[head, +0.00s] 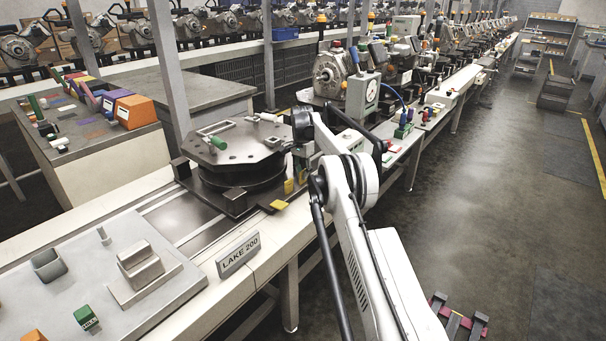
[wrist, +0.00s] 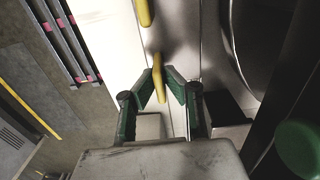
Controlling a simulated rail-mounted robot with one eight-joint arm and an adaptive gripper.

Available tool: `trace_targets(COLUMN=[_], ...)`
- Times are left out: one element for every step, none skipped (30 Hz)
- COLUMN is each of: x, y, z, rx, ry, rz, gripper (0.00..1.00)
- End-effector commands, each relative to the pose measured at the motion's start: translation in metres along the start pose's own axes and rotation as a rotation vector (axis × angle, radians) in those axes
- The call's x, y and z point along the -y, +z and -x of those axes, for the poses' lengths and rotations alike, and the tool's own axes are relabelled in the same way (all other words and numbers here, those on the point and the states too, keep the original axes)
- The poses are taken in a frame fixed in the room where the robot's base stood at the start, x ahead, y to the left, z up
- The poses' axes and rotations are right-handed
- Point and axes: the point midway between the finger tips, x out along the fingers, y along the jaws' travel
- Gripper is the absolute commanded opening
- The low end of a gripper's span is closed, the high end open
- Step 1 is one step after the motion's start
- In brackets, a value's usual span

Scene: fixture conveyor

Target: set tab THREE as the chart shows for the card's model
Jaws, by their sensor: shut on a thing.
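In the wrist view my gripper (wrist: 160,82) has its green fingers closed on a yellow tab (wrist: 158,68) at the edge of the dark fixture. A second yellow tab (wrist: 143,12) shows beyond it, apart from the fingers. In the head view, yellow tabs (head: 289,186) and (head: 279,204) sit along the near side of the dark turntable fixture (head: 240,150). The card (head: 238,255) stands on the conveyor's front edge and reads LAKE 200. I cannot make out a chart or any tab numbers.
A grey plate with blocks (head: 150,275) lies at front left. The aisle floor (head: 480,230) at right is mostly clear.

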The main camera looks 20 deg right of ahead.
Motion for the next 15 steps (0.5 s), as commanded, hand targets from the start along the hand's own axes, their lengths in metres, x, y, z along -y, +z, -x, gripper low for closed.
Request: trace_targets(x=[0.0000,0.0001,0.0001,0.0001,0.0001,0.0001,0.0001,0.0001,0.0001,0.0001,0.0001,0.0001,0.0001,0.0002,0.0002], y=[0.0002,0.0002,0.0003,0.0003,0.0003,0.0003,0.0003,0.0003,0.0003,0.0003,0.0003,0.0003,0.0003,0.0003,0.0003], z=[-0.0003,-0.0003,-0.0003,-0.0004,-0.0004,-0.0004,-0.0004,-0.0005,-0.0005,-0.0005,-0.0005,-0.0006,-0.0005,-0.0006,-0.0005], rx=[0.001,0.001,0.001,0.001,0.001,0.001,0.001,0.001,0.001,0.001,0.001,0.001,0.001,0.001,0.001], ry=[0.002,0.002,0.002,0.003,0.003,0.003,0.002,0.002,0.002,0.002,0.002,0.002,0.002,0.002,0.002], rz=[0.000,0.000,0.000,0.000,0.000,0.000,0.000,0.000,0.000,0.000,0.000,0.000,0.000,0.000,0.000], gripper=[0.00,0.00,0.00,0.00,0.00,0.00,0.00,0.00,0.00,0.00,0.00,0.11,0.15,0.19,0.24])
